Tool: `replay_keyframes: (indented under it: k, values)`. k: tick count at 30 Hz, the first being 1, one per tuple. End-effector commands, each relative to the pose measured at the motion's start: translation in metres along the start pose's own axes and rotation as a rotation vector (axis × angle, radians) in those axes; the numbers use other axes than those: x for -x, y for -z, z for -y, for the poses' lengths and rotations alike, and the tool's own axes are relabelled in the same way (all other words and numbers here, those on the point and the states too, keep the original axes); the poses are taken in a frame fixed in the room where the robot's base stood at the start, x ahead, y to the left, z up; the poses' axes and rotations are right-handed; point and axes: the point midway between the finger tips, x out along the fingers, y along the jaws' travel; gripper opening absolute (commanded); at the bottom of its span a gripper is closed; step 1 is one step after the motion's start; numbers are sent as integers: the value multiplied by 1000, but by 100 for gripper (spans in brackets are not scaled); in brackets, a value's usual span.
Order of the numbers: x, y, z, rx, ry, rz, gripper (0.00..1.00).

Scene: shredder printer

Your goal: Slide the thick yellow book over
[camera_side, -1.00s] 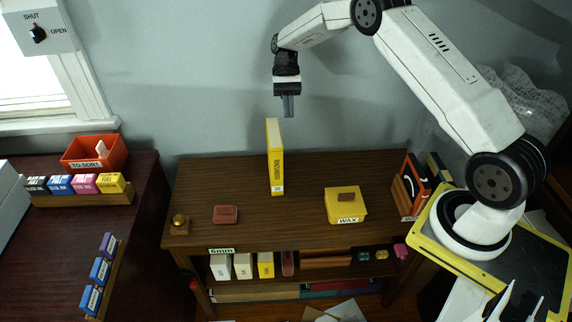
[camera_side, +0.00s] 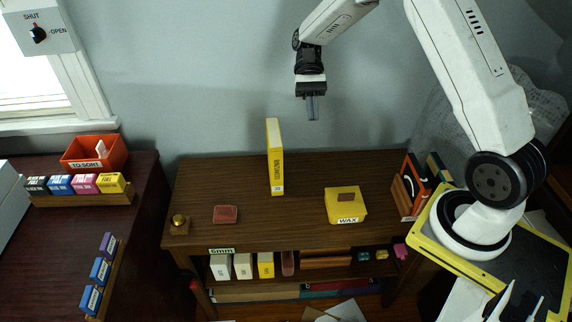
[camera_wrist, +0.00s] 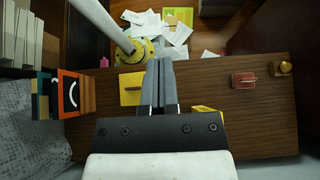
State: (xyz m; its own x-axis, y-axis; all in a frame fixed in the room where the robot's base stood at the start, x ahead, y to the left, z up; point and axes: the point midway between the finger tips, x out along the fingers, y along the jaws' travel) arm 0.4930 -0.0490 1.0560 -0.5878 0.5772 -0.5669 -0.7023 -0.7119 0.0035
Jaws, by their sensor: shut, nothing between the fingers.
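The thick yellow book (camera_side: 275,157) stands upright on the brown wooden table (camera_side: 220,182), its labelled spine facing the side camera. My gripper (camera_side: 312,118) is in the air above the table, up and to the right of the book, and does not touch it. The fingers point down and are shut with nothing between them. In the wrist view my gripper (camera_wrist: 158,64) covers much of the middle. A yellow piece (camera_wrist: 207,113) showing beside the gripper there looks like the book, mostly hidden by the gripper body.
A yellow WAX box (camera_side: 346,205) sits right of the book. A reddish block (camera_side: 225,214) and a brass bell-like knob (camera_side: 180,222) are at the left. Books in a holder (camera_side: 411,187) stand at the right end. The tabletop around the book is clear.

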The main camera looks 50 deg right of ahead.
Motion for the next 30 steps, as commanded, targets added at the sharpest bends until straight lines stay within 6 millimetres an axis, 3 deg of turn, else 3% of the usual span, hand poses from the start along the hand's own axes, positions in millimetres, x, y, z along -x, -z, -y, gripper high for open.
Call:
replay_keyframes:
  k: [11,17,23,30]
  values:
    - [-3,-4,-4,1,-5,1,0]
    - [-18,3,-5,11,-95,2,0]
    - [-52,22,-10,48,-351,-2,0]
    - [-94,54,-20,140,-794,-13,0]
